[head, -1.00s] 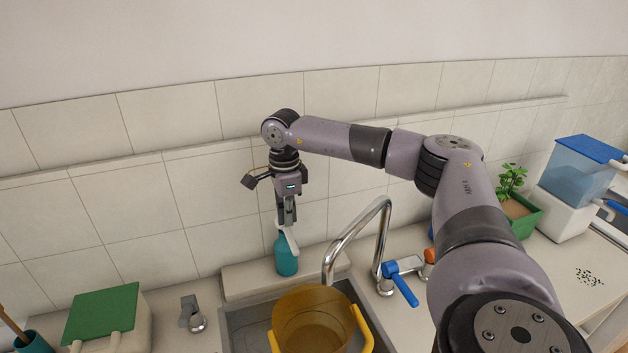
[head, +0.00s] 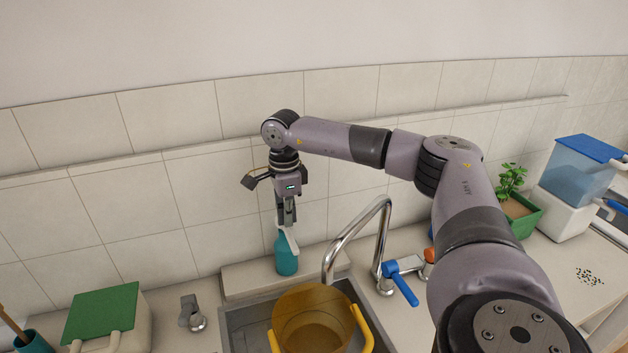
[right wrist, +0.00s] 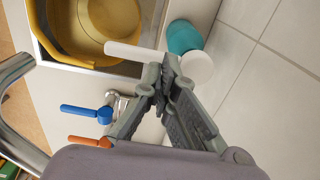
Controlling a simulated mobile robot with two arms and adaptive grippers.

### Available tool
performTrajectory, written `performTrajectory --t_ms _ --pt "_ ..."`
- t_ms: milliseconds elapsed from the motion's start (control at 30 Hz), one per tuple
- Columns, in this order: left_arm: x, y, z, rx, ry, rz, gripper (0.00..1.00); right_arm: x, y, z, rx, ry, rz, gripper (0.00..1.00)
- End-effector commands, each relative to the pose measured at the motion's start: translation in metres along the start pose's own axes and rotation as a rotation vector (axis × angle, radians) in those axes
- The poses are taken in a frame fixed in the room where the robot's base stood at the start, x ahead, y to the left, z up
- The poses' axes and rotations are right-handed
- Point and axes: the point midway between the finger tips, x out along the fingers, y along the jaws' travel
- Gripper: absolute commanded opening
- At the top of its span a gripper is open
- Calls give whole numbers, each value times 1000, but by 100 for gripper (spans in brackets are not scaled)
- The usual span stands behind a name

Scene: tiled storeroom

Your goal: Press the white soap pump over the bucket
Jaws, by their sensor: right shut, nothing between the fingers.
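A teal soap bottle (head: 286,258) with a white pump (head: 291,240) stands on the ledge behind the sink. In the right wrist view the white pump head (right wrist: 197,68) and its long spout show beside the fingertips, and the teal bottle (right wrist: 184,37) is partly under it. My right gripper (head: 287,222) is shut and empty, pointing down right at the pump top; whether it touches cannot be told. The amber bucket (head: 312,300) with yellow handles sits in the sink; the spout points toward it, also in the right wrist view (right wrist: 92,30). My left gripper is out of view.
A chrome faucet (head: 357,233) with a blue lever (head: 404,288) and an orange one rises right of the bottle. A green-lidded box (head: 103,311) stands left of the sink (head: 238,318). A plant and a blue-lidded container are at right.

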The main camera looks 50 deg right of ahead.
Motion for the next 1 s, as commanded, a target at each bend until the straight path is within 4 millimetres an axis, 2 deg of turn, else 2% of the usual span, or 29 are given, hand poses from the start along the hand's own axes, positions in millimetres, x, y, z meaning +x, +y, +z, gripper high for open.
performTrajectory --t_ms 467,1000 --pt "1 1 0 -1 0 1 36 2 0 0 0 0 0 0" --pt "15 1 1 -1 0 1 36 23 0 0 0 1 0 0"
